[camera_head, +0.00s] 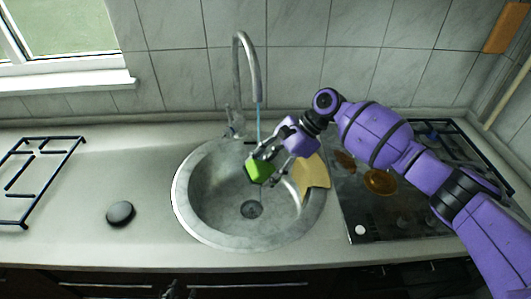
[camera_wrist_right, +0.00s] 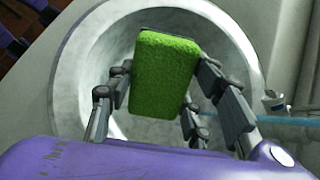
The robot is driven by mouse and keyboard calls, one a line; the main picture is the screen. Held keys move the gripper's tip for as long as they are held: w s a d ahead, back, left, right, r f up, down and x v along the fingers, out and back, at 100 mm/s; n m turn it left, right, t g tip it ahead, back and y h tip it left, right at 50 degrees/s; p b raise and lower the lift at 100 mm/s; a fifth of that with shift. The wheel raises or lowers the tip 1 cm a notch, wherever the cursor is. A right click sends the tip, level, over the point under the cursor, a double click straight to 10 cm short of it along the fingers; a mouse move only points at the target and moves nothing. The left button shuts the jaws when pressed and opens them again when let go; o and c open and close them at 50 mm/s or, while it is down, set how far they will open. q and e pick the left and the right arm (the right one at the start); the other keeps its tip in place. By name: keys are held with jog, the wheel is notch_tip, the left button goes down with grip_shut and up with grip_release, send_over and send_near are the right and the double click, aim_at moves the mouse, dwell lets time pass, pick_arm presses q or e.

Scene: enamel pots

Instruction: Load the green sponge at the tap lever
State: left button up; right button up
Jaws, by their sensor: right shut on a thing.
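The green sponge (camera_head: 259,170) is held over the round metal sink (camera_head: 184,205) by my right gripper (camera_head: 262,160), which is shut on it. In the right wrist view the sponge (camera_wrist_right: 163,75) stands between the fingers, with the sink bowl behind it. The tap (camera_head: 237,75) stands at the back of the sink, with its lever (camera_head: 236,126) low on its base. A thin blue water stream (camera_head: 258,122) falls from the spout close to my right gripper. Whether it touches the sponge is unclear. A dark shape at the bottom edge may be my left gripper (camera_head: 172,289).
A tan board (camera_head: 314,174) lies over the sink's right side. A dark hob (camera_head: 358,210) with brown stains is to the right, partly behind my right arm. A black round object (camera_head: 120,213) and a black grate (camera_head: 40,178) lie left. The counter between them and the sink is clear.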

aim_at(263, 173)
jog(key=shift+s+r, duration=0.3)
jog(key=shift+s+a+r+p, duration=0.1)
jog(key=shift+s+r+p, duration=0.2)
jog(key=shift+s+r, duration=0.35)
jog(key=shift+s+a+r, duration=0.1)
jog(key=shift+s+r, duration=0.2)
jog(key=shift+s, duration=0.35)
jog(key=shift+s+a+r, duration=0.15)
jog(key=shift+s+r, duration=0.6)
jog(key=shift+s, duration=0.15)
pick_arm(q)
jog(key=shift+w+r, duration=0.4)
jog(key=shift+r, duration=0.2)
